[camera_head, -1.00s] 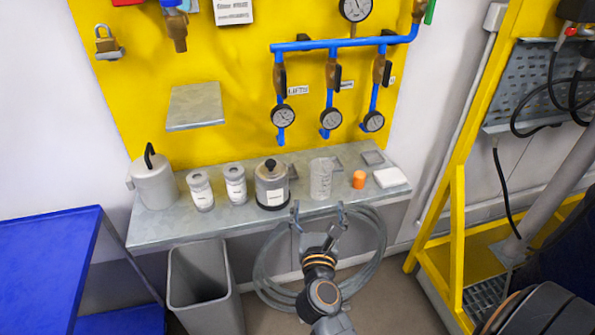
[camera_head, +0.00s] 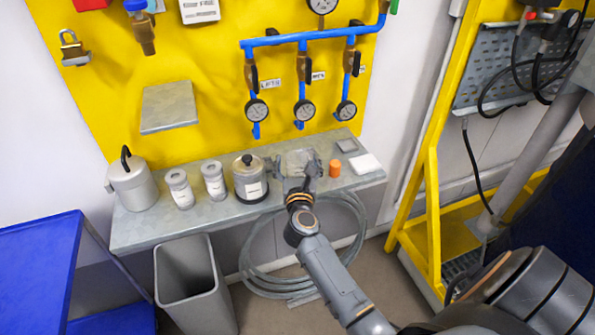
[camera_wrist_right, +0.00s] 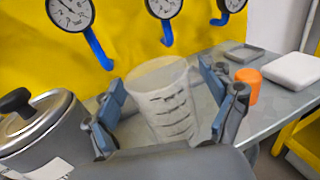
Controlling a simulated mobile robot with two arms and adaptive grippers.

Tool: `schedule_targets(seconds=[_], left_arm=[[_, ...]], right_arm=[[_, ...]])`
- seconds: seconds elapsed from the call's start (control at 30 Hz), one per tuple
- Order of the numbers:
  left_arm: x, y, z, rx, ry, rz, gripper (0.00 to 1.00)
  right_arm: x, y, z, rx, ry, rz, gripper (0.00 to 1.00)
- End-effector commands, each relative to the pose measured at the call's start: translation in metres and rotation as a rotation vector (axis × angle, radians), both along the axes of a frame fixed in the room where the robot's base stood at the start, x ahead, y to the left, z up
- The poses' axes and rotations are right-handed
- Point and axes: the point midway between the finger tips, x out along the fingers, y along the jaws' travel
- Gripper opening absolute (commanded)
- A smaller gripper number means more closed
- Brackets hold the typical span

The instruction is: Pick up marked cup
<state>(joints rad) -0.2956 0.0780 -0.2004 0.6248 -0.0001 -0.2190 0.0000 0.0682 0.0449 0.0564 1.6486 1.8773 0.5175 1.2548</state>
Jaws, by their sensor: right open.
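The marked cup (camera_wrist_right: 163,98) is a clear, tapered cup with dark graduation lines. It stands upright on the grey shelf and shows large in the right wrist view. In the head view the cup (camera_head: 298,158) is partly hidden behind my right gripper (camera_head: 297,172). In the right wrist view my right gripper (camera_wrist_right: 168,112) is open, with one finger on each side of the cup. A gap shows at the left finger; whether the right finger touches the cup I cannot tell. My left gripper is not in view.
The grey shelf (camera_head: 225,212) also holds a lidded pot (camera_head: 250,178) close left of the cup, two white canisters, a kettle-like can (camera_head: 132,182), an orange cylinder (camera_head: 335,168) and a white block (camera_head: 365,164). Gauges (camera_head: 304,110) hang above. A bin (camera_head: 190,275) stands below.

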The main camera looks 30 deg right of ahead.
Motion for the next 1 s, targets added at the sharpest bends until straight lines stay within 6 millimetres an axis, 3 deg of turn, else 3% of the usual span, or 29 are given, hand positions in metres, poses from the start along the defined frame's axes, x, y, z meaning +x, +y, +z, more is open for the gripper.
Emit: schedule_targets(seconds=[0.2,0.43,0.77,1.0], left_arm=[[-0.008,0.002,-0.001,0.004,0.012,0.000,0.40],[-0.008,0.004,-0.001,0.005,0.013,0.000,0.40],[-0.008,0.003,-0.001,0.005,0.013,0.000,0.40],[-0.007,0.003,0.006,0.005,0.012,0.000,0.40]], right_arm=[[0.001,0.000,-0.001,0.001,0.001,0.000,0.83],[0.001,0.000,-0.001,0.000,0.000,0.001,0.39],[0.001,0.000,0.000,0.000,0.000,0.001,0.38],[0.001,0.000,0.018,0.001,-0.002,0.001,0.38]])
